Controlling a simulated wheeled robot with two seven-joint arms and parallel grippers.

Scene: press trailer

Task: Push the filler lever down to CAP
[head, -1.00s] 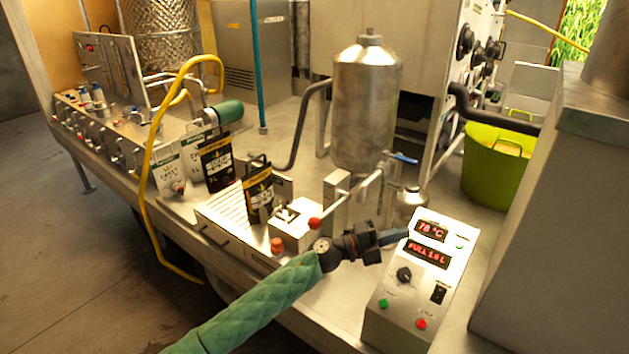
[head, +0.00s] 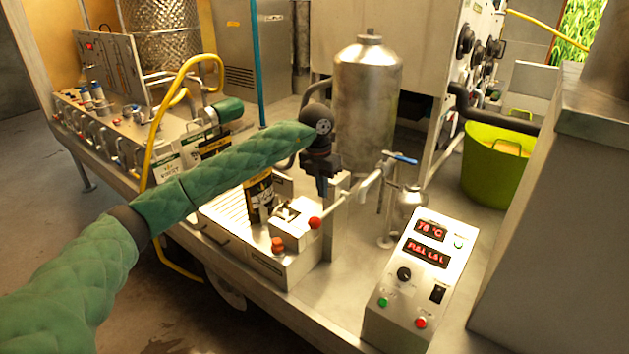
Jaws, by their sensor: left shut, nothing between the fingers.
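The filler lever is a metal rod ending in a red ball knob (head: 315,223), at the right side of the small filler box (head: 292,262) on the bench. The rod slants up from the knob toward the metal post behind. My left gripper (head: 322,190) points down with its fingers shut and empty. It appears above the red knob, with a gap between them in the picture; the exact depth is hard to tell. A pouch (head: 262,200) stands beside the filler box, its top hidden by my left arm. No CAP marking is legible. My right gripper is not in view.
A steel tank (head: 367,100) stands behind my gripper. A tap with a blue handle (head: 402,158) is to its right. A control box (head: 420,285) with red displays stands at front right. A green tub (head: 497,165) is farther back. Bench space between filler and control box is clear.

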